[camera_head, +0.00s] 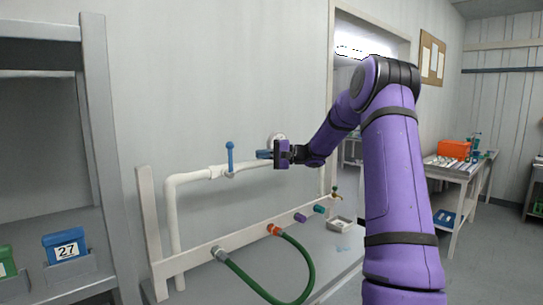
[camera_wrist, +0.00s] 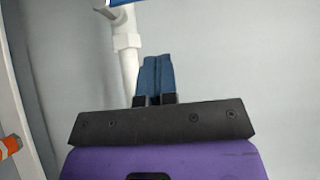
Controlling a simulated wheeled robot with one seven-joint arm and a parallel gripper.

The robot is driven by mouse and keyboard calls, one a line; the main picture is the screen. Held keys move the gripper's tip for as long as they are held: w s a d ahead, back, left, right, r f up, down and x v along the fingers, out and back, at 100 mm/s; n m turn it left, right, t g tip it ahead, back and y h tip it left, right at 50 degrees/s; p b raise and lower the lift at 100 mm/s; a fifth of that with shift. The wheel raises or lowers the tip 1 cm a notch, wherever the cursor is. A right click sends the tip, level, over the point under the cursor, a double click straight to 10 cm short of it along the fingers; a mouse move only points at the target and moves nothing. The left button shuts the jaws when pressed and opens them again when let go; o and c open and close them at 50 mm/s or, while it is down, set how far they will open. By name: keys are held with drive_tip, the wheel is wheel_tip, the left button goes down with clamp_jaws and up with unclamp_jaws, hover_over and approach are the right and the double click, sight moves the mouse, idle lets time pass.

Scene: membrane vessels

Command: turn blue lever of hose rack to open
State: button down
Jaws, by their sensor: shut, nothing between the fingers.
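The hose rack has a white pipe (camera_head: 193,178) running along the wall. A blue lever (camera_head: 230,158) stands upright on its valve, crosswise to the horizontal pipe, in the head view. In the wrist view, a blue piece (camera_wrist: 120,2), apparently this lever, is cut off at the top edge, near a white pipe fitting (camera_wrist: 127,42). My gripper (camera_head: 262,154) is to the right of the lever, its blue fingers pointing left towards it, with a gap between. In the wrist view the fingers (camera_wrist: 154,77) are together and hold nothing.
A green hose (camera_head: 304,279) loops below the pipe from an orange coupling (camera_head: 273,230). A grey shelf (camera_head: 98,140) with a blue bin (camera_head: 65,246) stands at left. The wall space above the lever is clear.

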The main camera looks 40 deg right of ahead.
sight(230, 160)
drive_tip(key=w+a, duration=0.2)
drive_tip(key=a, duration=0.5)
drive_tip(key=shift+w, duration=0.25)
